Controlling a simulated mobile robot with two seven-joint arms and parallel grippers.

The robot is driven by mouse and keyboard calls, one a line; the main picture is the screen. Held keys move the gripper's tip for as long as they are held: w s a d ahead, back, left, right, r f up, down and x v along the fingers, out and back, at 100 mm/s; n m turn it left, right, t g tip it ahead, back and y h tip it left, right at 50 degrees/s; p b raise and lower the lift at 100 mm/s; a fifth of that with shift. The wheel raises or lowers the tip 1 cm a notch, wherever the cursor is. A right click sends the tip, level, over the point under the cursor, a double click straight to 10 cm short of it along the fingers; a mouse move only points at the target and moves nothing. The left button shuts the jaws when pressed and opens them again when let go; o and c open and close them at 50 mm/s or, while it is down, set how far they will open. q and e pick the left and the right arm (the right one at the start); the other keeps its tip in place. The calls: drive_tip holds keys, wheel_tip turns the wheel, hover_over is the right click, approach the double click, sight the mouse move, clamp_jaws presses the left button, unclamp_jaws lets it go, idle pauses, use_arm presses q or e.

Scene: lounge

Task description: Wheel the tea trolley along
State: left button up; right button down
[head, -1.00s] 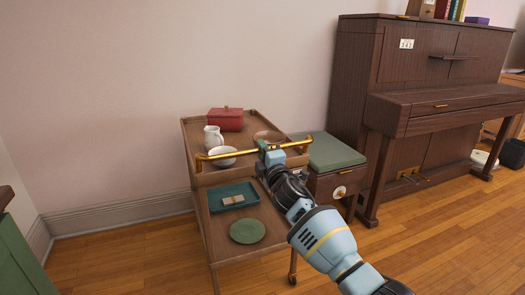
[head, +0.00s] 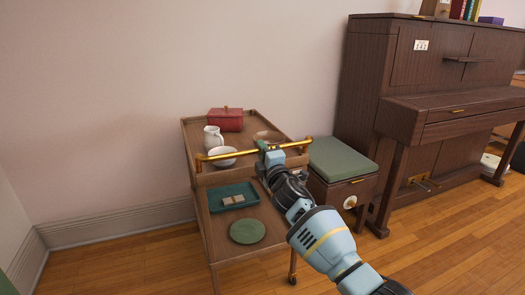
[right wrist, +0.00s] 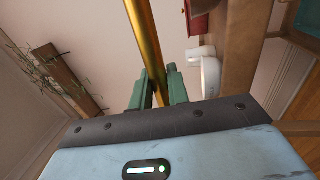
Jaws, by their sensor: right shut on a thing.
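The wooden tea trolley (head: 202,219) stands near the wall in the head view, with a brass handle bar (head: 228,154) along its near upper edge. My right gripper (head: 267,149) is shut on that bar right of its middle; the right wrist view shows the bar (right wrist: 143,40) between the green fingers (right wrist: 157,88). On the top shelf are a red lidded box (head: 226,120), a white jug (head: 213,138), a white bowl (head: 222,156) and a brown bowl (head: 268,136). The lower shelf holds a teal tray (head: 218,206) with a small item on it and a green plate (head: 247,231). My left gripper is not in view.
A stool with a green cushion (head: 342,158) stands close to the trolley's right side. A dark upright piano (head: 440,119) is beyond it. The wall and skirting (head: 110,226) run behind. Wooden floor (head: 125,265) is clear at the left front.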

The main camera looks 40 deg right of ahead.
drive_tip(key=c, duration=1.6)
unclamp_jaws()
drive_tip(key=shift+w+d+r, duration=0.1)
drive_tip(key=shift+w+r, duration=0.05)
drive_tip(key=shift+o, duration=1.1)
drive_tip(key=shift+w, duration=0.1)
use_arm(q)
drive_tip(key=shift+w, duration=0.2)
use_arm(e)
drive_tip(key=shift+s+f, duration=0.2)
